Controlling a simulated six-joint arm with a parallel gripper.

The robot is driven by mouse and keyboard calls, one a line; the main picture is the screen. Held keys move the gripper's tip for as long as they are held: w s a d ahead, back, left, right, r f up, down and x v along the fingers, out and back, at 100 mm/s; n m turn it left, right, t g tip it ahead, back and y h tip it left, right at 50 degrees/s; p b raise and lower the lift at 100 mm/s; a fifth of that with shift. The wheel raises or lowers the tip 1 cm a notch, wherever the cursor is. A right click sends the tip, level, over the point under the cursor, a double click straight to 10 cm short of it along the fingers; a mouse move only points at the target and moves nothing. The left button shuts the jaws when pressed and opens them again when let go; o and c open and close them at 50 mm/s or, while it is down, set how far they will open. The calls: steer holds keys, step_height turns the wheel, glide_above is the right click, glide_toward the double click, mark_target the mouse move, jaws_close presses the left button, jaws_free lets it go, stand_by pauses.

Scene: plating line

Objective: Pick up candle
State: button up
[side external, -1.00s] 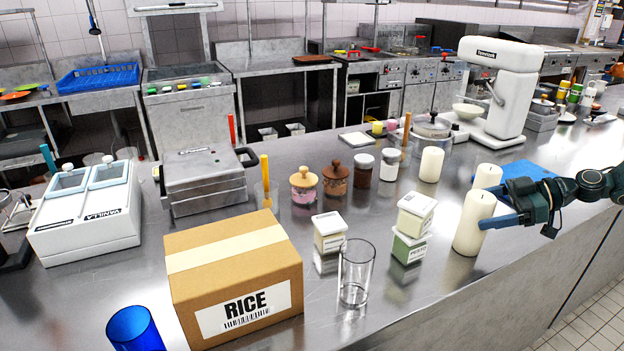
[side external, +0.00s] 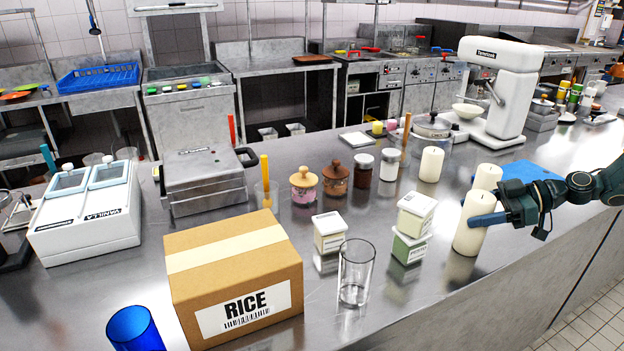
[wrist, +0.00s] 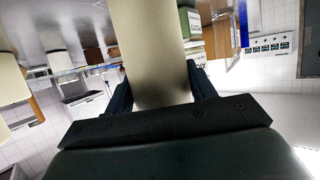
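A cream pillar candle (side external: 466,238) stands upright on the steel counter near its front edge at the right. My gripper (side external: 483,218) reaches it from the right, with one blue-tipped finger across the near side of its upper part. In the wrist view the candle (wrist: 155,55) fills the space between my two dark fingers (wrist: 160,90), which lie against its sides with no clear gap. Its base appears to rest on the counter. A second cream candle (side external: 487,176) stands just behind it, and a third (side external: 431,164) is farther back to the left.
Two stacked containers (side external: 412,226) stand left of the held candle, with a clear glass (side external: 355,275) and a rice box (side external: 235,270) farther left. A blue mat (side external: 530,171) lies behind my gripper. A white mixer (side external: 505,85) stands at the back.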

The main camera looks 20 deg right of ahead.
steer(key=shift+c, duration=1)
steer(key=shift+r, duration=0.15)
step_height(320, 180, up, 20)
steer(key=shift+w, duration=0.1)
stand_by(0.4)
